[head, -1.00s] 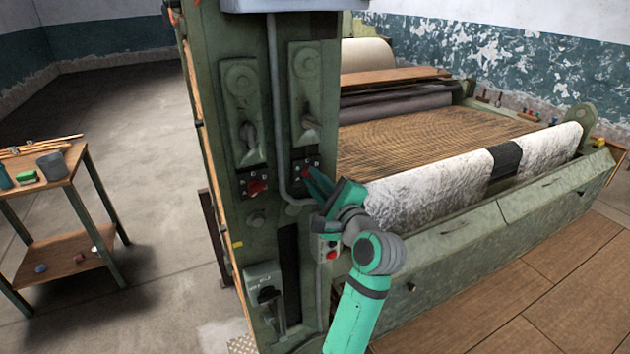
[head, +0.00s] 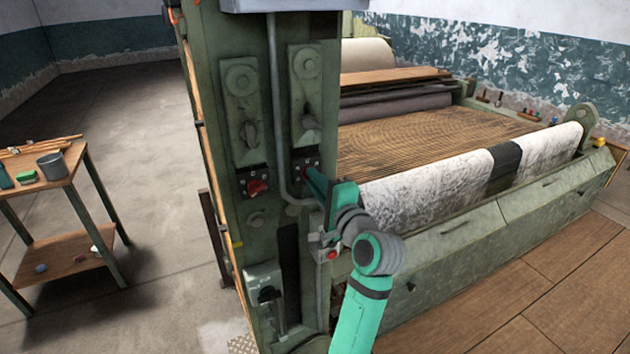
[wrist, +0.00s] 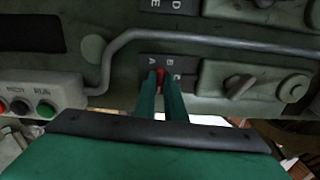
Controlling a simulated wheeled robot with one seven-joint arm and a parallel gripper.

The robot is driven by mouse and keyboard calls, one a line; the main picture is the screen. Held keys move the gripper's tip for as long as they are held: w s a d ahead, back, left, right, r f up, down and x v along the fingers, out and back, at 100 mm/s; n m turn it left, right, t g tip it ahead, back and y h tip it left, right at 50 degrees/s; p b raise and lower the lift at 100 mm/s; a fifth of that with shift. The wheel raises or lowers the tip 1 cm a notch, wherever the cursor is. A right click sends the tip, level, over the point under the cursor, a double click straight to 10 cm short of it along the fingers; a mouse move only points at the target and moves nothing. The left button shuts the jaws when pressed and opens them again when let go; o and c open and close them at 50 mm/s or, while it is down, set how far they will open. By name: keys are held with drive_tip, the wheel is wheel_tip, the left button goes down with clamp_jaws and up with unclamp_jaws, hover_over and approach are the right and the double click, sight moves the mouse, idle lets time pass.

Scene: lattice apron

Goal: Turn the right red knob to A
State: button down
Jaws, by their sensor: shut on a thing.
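The right red knob (wrist: 161,74) shows in the wrist view between my fingertips, on a black plate (wrist: 178,63) with white letters. An A and a B can be read there, but the knob's pointing direction is hidden by the fingers. My gripper (wrist: 161,82) is shut on this knob. In the head view my gripper (head: 312,178) reaches the right column of the green panel and covers most of the knob. The left red knob (head: 257,187) sits on its own lettered plate to the left and is free.
A grey pipe (head: 277,120) runs down between the two knob columns and bends under the right plate. A button box (wrist: 38,105) is at the left in the wrist view. Grey switch handles (head: 249,134) stand above the knobs. The machine's roller (head: 430,190) lies right of my arm.

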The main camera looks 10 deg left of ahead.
drive_tip(key=shift+d+m, duration=0.1)
drive_tip(key=shift+m, duration=14.6)
drive_tip(key=shift+f, duration=0.1)
drive_tip(key=c, duration=1.8)
unclamp_jaws()
